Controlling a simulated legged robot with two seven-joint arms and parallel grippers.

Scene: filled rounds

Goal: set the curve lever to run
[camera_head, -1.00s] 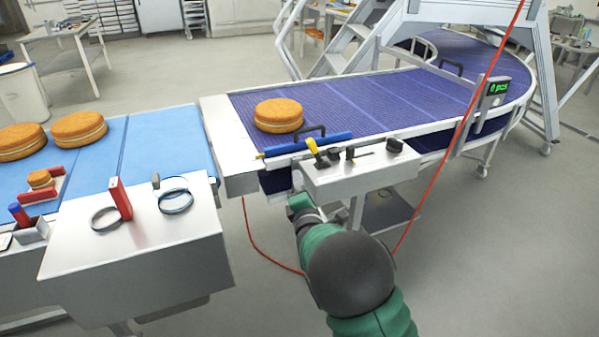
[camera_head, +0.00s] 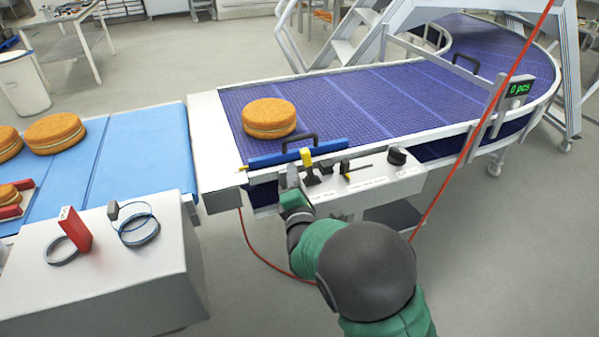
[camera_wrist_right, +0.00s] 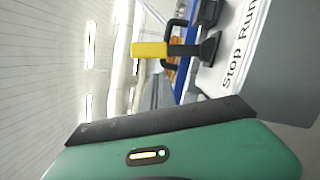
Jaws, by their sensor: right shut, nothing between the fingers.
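The curve lever (camera_head: 306,158) has a yellow handle on a black stem and stands at the left end of the grey control box (camera_head: 385,187). Its handle tips slightly left in the head view. My right gripper (camera_head: 291,179) is shut and empty, just left of the lever base at the box's left end. In the right wrist view the yellow and black lever (camera_wrist_right: 170,50) stands beyond the dark finger (camera_wrist_right: 165,120), with a visible gap. The printed words "Stop Run" (camera_wrist_right: 238,45) show beside its base. I cannot tell which word the lever points to. My left gripper is not in view.
A black knob (camera_head: 397,155) and a small switch (camera_head: 345,167) sit farther right on the box. Behind are a blue bar, a black handle (camera_head: 300,141) and a cake (camera_head: 269,118) on the purple curve belt (camera_head: 350,95). A red cable (camera_head: 470,130) hangs at right.

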